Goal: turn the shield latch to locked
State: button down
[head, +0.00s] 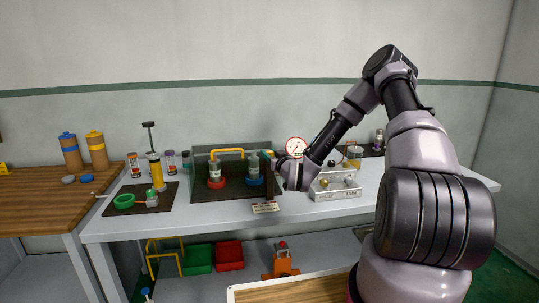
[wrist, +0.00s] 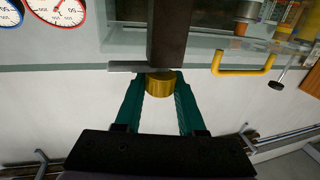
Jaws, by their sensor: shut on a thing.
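The shield latch shows in the wrist view as a round brass-yellow knob (wrist: 160,86) beside a grey bar (wrist: 137,67) lying across the end of a dark brown post (wrist: 168,35). My gripper (wrist: 157,80) has its two teal fingers shut on the knob, one on each side. In the head view my gripper (head: 278,171) is at the right edge of the clear shield, and my wrist hides most of the latch. The shield has a yellow handle (head: 227,151); the handle also shows in the wrist view (wrist: 243,72).
A label plate (head: 265,208) is at the front of the grey table (head: 220,222).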

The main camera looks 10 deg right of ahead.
jog(key=shift+y, duration=0.3)
jog(key=n+g+y, duration=0.1)
jog(key=n+y, duration=0.1)
jog(key=y, duration=0.1)
jog(key=n+g+y, duration=0.1)
jog(key=n+y, duration=0.1)
jog(key=shift+d+g+y, duration=0.15)
jog(key=shift+g+y, duration=0.25)
jog(key=n+g+y, duration=0.4)
jog(key=n+g, duration=0.1)
jog(key=shift+y, duration=0.4)
jog(key=n+g+y, duration=0.1)
jog(key=n+g, duration=0.1)
jog(key=g, duration=0.1)
jog(key=n+g+y, duration=0.1)
jog(key=n+g, duration=0.1)
jog(key=g, duration=0.2)
jog(key=shift+n+y, duration=0.3)
jog(key=shift+n+g, duration=1.05)
jog(key=shift+g, duration=0.6)
jog(key=shift+n+g, duration=1.05)
jog(key=shift+g, duration=0.9)
jog(key=c, duration=0.5)
grip_release()
jog(key=shift+s+a+r, duration=0.1)
jog(key=shift+a, duration=0.1)
